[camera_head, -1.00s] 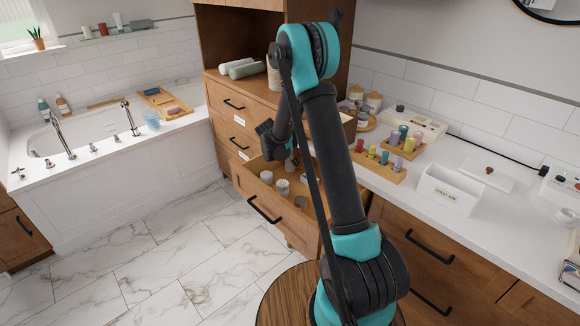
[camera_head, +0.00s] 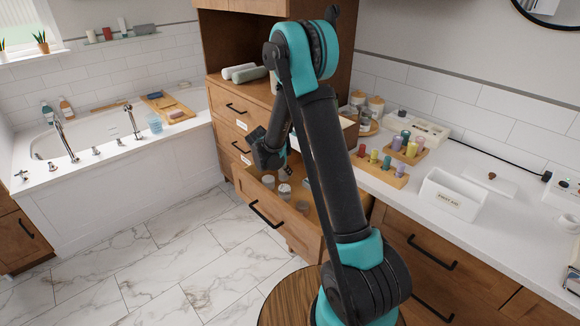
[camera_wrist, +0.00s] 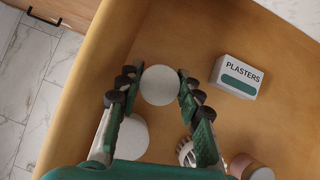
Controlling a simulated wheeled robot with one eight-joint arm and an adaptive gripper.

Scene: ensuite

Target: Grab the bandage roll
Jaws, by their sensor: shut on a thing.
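The bandage roll (camera_wrist: 160,85) appears as a plain white round shape seen from above in the wrist view. My gripper (camera_wrist: 155,88) is shut on it, with one finger on each side. A second white round thing (camera_wrist: 130,138) sits lower beside the left finger, partly hidden. In the head view my gripper (camera_head: 284,172) points down into the open drawer (camera_head: 272,215), above white round things (camera_head: 284,191). From these views I cannot tell whether the held roll is clear of the drawer floor.
A white plasters box (camera_wrist: 236,76) lies right of my gripper in the drawer. A ridged white thing (camera_wrist: 186,152) and a pinkish cylinder (camera_wrist: 243,166) stand near the right finger. The counter (camera_head: 480,225) beside the drawer holds a white box and wooden racks.

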